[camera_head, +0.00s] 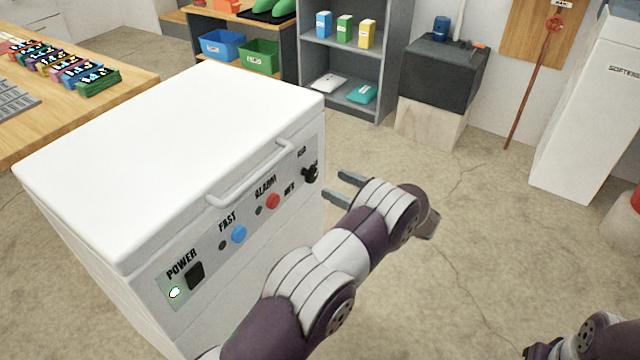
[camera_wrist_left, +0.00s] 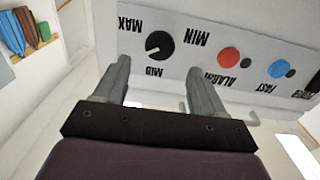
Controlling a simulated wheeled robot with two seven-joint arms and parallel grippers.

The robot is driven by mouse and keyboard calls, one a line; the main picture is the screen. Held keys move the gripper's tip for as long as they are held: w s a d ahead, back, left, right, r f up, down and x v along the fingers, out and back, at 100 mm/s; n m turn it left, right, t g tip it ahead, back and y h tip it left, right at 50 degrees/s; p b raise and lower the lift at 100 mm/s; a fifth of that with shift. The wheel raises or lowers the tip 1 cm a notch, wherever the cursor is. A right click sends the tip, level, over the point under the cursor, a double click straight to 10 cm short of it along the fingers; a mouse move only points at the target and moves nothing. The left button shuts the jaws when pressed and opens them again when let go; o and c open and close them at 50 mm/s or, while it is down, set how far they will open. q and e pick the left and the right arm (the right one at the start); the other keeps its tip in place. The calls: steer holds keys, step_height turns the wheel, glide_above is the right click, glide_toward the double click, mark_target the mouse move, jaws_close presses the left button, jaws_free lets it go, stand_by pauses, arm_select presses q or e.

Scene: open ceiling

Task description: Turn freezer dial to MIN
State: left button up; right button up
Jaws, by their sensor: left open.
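The white chest freezer (camera_head: 170,140) stands at left centre in the head view. Its black dial (camera_head: 310,174) sits at the right end of the front panel. In the left wrist view the dial (camera_wrist_left: 159,44) appears with upside-down labels: MAX to its left, MIN to its right, MID below. Its white mark points down-left, between MID and MAX. My left gripper (camera_head: 335,184) is open and empty, just in front of the dial and apart from it. In the left wrist view its fingertips (camera_wrist_left: 158,67) show below the dial, one to each side.
A red alarm button (camera_head: 273,201), a blue fast button (camera_head: 239,233) and a black power switch (camera_head: 196,275) share the panel. A handle (camera_head: 250,178) juts out above them. Part of my right arm shows at bottom right.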

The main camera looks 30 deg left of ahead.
mark_target(314, 175)
arm_select(q)
steer(key=a, duration=0.6)
steer(key=shift+w+b, duration=0.25)
steer(key=shift+b, duration=0.15)
steer(key=c, duration=1)
